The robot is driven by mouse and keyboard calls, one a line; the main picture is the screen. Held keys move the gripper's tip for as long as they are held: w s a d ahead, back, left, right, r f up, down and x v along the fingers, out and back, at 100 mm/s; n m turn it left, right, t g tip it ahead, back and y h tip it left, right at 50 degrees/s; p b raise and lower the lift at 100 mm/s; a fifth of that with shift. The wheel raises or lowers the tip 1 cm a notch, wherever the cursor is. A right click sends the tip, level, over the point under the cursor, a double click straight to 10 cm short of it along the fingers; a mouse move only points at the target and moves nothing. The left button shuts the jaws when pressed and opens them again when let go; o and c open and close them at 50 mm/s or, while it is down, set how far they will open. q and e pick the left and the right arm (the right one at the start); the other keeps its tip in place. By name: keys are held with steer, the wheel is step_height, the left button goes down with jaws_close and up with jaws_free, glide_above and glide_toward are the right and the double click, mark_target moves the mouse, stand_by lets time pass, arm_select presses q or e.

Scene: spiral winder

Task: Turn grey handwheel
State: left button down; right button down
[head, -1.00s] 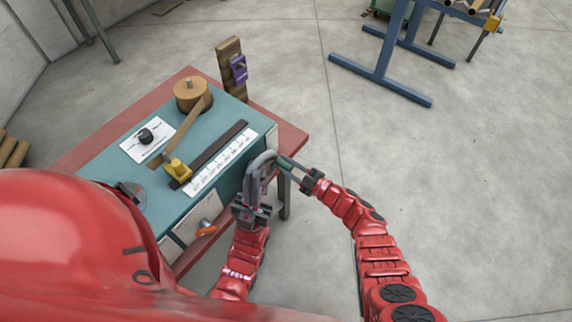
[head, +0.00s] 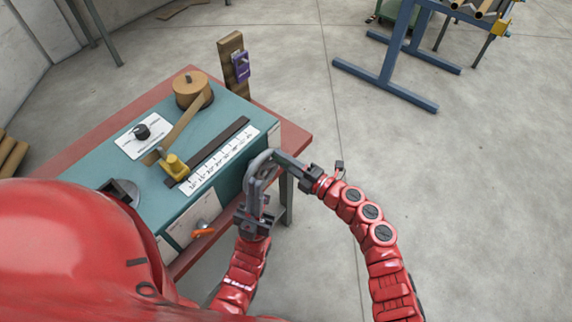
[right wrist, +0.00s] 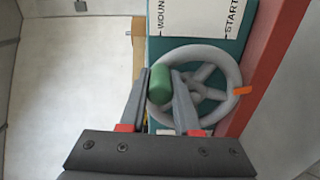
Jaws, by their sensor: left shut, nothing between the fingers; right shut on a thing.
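The grey handwheel (right wrist: 224,62) is on the side of the teal machine, with spokes and a green handle (right wrist: 160,86) near its rim. In the right wrist view, the fingers of my right gripper (right wrist: 160,88) are on either side of the green handle, shut on it. In the head view, the handwheel (head: 262,158) is seen nearly edge-on and partly covered. My right gripper (head: 280,157) reaches it from the right and hides the handle. My left gripper (head: 254,203) is shut and empty, just below the wheel in the picture; I cannot tell whether it touches it.
The teal machine (head: 205,130) stands on a red table (head: 288,138). On top are a brown roll (head: 192,88), a black knob (head: 142,131), a yellow block (head: 174,165) and a white scale strip (head: 228,158). An orange lever (head: 203,232) is on its front.

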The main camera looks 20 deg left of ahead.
mark_target(266, 158)
steer(key=shift+s+a+r+n+b, duration=0.25)
steer(key=shift+s+n+b, duration=0.25)
steer(key=shift+n+b, duration=0.5)
steer(key=shift+s+a+r+n+b, duration=0.15)
steer(key=shift+s+n+b, duration=0.3)
steer(key=shift+n+b, duration=0.55)
steer(key=shift+s+a+r+n+b, duration=0.15)
steer(key=shift+s+r+n+b, duration=0.25)
steer(key=shift+n+b, duration=0.55)
steer(key=shift+s+f, duration=0.1)
steer(key=c, duration=0.6)
jaws_free()
steer(key=shift+d, duration=0.1)
